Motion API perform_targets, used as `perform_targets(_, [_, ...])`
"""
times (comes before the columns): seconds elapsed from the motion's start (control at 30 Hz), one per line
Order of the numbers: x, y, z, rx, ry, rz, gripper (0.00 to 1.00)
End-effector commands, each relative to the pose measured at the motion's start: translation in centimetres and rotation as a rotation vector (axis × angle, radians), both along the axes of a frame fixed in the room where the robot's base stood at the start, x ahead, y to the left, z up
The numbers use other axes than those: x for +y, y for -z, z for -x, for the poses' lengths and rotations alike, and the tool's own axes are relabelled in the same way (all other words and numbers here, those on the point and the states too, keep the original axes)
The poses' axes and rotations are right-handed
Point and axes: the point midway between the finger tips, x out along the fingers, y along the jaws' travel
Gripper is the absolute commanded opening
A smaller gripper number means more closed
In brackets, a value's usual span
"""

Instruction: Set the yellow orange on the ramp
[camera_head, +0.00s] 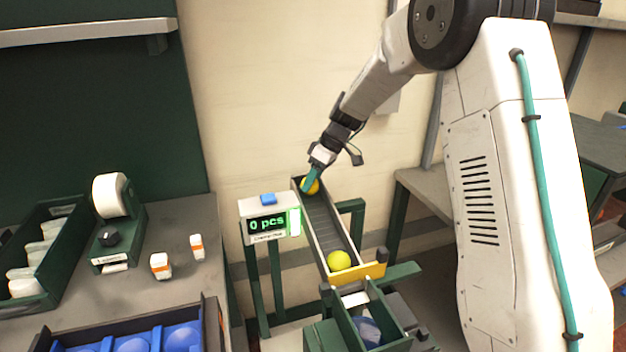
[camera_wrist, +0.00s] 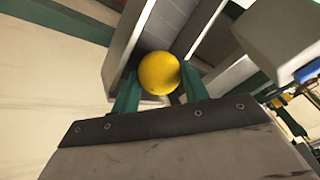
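The yellow orange (camera_head: 310,186) is at the upper end of the ramp (camera_head: 325,225), a sloping grey channel with raised side walls. My gripper (camera_head: 311,180) reaches down over that end, its green fingers on the orange. In the wrist view, the yellow orange (camera_wrist: 159,73) sits between the two fingertips of my gripper (camera_wrist: 158,85), which look closed against its sides. The channel of the ramp (camera_wrist: 183,22) lies behind it. Whether the orange touches the ramp floor is hard to tell.
A lime-yellow ball (camera_head: 339,260) rests at the ramp's lower end by a yellow stop (camera_head: 372,271). A counter box (camera_head: 268,222) reading "0 pcs" stands beside the ramp. A divided green bin (camera_head: 345,325) is below. The left bench (camera_head: 185,215) holds small bottles and trays.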

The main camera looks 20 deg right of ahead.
Motion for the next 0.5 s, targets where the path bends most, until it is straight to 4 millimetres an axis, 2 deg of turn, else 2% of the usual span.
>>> perform_targets(0.03, [-0.01, -0.02, -0.01, 0.000, 0.000, 0.000, 0.56])
perform_targets(0.1, [-0.01, -0.02, -0.01, 0.000, 0.000, 0.000, 0.70])
perform_targets(0.5, [-0.14, -0.43, -0.15, -0.005, 0.003, 0.001, 0.70])
